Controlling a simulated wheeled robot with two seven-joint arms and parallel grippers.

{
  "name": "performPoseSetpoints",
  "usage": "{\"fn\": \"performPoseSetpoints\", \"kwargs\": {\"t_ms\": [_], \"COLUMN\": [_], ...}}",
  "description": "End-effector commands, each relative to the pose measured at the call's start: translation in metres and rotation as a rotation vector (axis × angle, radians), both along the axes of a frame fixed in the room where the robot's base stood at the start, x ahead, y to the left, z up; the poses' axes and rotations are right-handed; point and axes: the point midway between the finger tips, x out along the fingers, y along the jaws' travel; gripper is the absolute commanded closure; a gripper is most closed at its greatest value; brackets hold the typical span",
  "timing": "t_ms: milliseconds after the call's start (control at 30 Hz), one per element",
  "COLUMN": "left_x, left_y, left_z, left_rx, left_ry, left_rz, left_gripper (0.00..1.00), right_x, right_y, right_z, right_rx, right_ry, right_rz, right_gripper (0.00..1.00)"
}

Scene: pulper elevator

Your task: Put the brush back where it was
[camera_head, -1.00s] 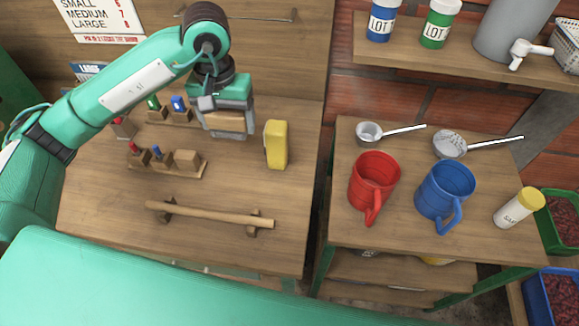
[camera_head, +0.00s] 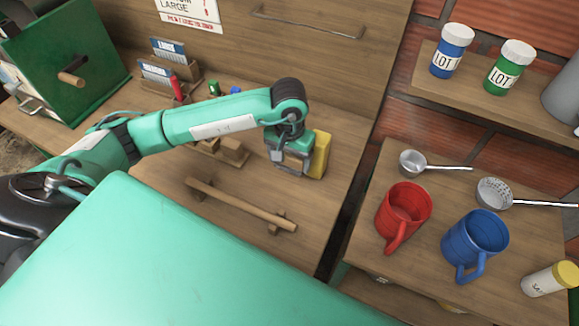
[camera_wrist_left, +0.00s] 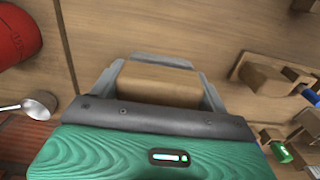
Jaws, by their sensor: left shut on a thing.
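My left gripper (camera_head: 289,168) is shut on a light brown wooden block, which I take to be the brush. In the left wrist view the brush (camera_wrist_left: 160,84) sits between the two fingers of the left gripper (camera_wrist_left: 160,75). My right gripper is not in view.
A wooden bar (camera_head: 240,206) lies on two small supports nearer me. A small rack with a wooden block (camera_head: 232,152) stands left of the gripper. Right of a gap, a side table holds a red mug (camera_head: 404,212), a blue mug (camera_head: 474,243) and two metal scoops.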

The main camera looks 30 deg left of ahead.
Motion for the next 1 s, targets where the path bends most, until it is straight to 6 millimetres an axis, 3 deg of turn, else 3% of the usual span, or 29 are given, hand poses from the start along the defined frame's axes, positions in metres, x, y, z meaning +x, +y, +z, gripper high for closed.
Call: {"fn": "performPoseSetpoints", "kwargs": {"t_ms": [500,900,933,1000], "left_x": [-0.001,0.000,0.000,0.000], "left_y": [0.000,0.000,0.000,0.000], "left_z": [-0.056,-0.064,-0.063,-0.062], "left_rx": [0.001,0.001,0.001,0.001], "left_ry": [0.003,-0.002,-0.001,-0.001], "left_rz": [0.001,-0.001,-0.001,-0.001], "left_gripper": [0.48,0.48,0.21,0.07], "right_x": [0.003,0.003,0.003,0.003], "right_y": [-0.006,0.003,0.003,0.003], "right_z": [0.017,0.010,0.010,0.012], "right_rx": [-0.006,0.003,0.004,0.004], "right_ry": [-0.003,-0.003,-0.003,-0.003], "right_rz": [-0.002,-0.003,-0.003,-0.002], "right_gripper": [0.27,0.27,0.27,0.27]}}
